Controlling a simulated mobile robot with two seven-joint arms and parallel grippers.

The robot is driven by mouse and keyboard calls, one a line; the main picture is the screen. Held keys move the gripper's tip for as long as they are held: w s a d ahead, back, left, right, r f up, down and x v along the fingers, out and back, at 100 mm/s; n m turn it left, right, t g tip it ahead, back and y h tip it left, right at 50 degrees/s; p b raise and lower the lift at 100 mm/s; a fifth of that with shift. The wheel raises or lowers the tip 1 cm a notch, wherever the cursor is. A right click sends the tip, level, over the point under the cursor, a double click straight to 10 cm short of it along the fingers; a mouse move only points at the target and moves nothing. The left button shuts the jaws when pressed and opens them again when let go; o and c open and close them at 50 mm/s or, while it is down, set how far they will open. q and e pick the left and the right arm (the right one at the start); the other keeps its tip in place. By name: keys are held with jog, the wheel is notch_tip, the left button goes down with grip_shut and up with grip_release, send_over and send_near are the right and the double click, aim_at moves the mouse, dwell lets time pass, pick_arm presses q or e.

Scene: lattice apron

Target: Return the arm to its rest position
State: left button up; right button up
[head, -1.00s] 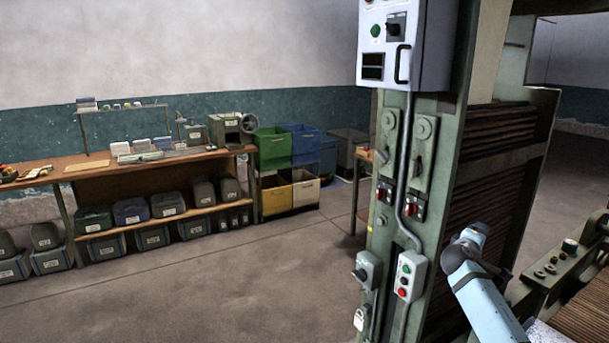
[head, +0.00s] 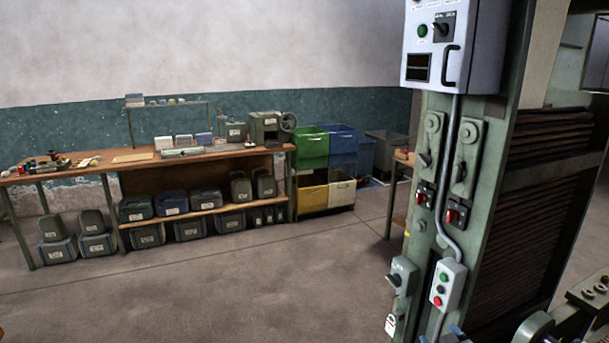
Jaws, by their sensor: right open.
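My right gripper (head: 443,335) shows only as small blue parts at the bottom edge of the head view, in front of the foot of the green machine column (head: 409,285). Its jaws are open, and I see nothing between them. Most of the gripper and its arm are cut off by the frame. My left gripper and arm are not in view.
The machine column stands close on the right, with a grey control box (head: 479,75) and a push-button box (head: 448,285). A wooden workbench (head: 80,172) runs along the wall, next to stacked coloured bins (head: 312,146). The floor (head: 250,290) between is clear.

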jog(key=s+a+f+g, duration=0.1)
jog(key=s+a+f, duration=0.3)
jog(key=s, duration=0.7)
jog(key=s+a+f+g+y, duration=0.1)
jog(key=s+a+f, duration=0.2)
jog(key=s, duration=0.8)
jog(key=s+a+f+m+g+y, duration=0.1)
jog(key=s+a+f, duration=0.3)
jog(key=s, duration=0.8)
jog(key=a+g, duration=0.1)
jog(key=a, duration=0.1)
jog(key=shift+a+f, duration=0.3)
jog(key=shift+a, duration=0.05)
